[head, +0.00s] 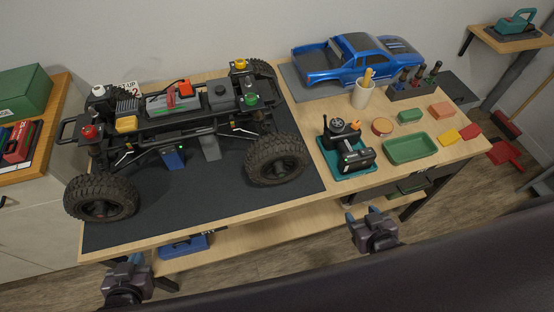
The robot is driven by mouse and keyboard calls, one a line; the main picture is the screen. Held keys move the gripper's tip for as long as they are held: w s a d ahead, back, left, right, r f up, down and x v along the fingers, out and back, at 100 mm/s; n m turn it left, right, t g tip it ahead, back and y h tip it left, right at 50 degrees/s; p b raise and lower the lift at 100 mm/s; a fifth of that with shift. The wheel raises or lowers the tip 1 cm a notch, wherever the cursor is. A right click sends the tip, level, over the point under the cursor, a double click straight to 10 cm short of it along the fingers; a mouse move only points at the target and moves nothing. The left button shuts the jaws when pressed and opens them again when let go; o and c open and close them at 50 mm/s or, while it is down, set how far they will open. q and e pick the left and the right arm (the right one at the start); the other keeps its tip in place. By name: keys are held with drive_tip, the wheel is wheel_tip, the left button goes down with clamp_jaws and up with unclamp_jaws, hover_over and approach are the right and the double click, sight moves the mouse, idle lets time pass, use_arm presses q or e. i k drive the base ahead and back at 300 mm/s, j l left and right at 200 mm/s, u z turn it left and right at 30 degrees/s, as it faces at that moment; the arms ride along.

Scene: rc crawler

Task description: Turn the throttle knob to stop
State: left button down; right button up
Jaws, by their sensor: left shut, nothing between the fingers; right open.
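A dark hand-held controller (357,158) lies on a teal tray (335,166) near the table's front edge, right of the crawler. It has a round black wheel (337,126) and a small orange part (355,125). Which part is the throttle knob, and its setting, I cannot tell at this size. My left gripper (128,260) is shut and empty, low in front of the table's left front corner. My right gripper (362,213) is open and empty, in front of the table edge, below and apart from the teal tray.
The crawler chassis (185,105) with big tyres stands on a dark mat (215,195) at left. Behind are a blue truck body (350,62) and a cream cup (362,97). A green tray (410,150) and small coloured blocks lie right. A shelf (270,232) runs below.

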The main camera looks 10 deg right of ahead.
sight(355, 123)
drive_tip(key=z, duration=1.05)
